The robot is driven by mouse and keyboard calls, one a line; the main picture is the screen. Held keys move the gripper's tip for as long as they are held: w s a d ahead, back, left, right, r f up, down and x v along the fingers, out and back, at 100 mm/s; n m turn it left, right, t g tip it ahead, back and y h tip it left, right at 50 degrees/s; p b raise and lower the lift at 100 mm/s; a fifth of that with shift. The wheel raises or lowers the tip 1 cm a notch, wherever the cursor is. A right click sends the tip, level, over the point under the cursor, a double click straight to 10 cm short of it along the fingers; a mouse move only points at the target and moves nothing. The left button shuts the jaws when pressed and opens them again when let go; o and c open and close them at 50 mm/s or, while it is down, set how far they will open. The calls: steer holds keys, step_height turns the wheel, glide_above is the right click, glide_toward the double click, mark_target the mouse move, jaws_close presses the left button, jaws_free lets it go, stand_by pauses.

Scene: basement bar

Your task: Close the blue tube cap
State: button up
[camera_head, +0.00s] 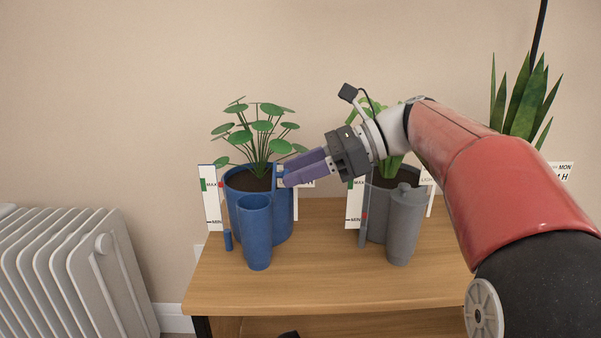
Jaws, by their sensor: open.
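The blue pot (283,217) stands on the wooden table, with a leafy plant in dark soil. A blue tube (257,232) is joined to its front. A small upright blue piece (278,172) shows at the pot's right rim, right by my fingertips. I cannot tell for sure whether it is the cap, or whether I touch it. My gripper (286,175), with purple fingers, reaches in from the right above the pot's right rim. It is open, and its fingers overlap in this view.
A grey pot (376,222) with a grey capped tube (403,228) stands to the right, under my arm. White MAX/MIN gauge cards (210,206) stand beside the pots. A white radiator (70,270) is at the left. The table's front (300,290) is clear.

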steer(key=shift+c, duration=0.4)
jaws_close()
steer(key=shift+a+r, duration=0.1)
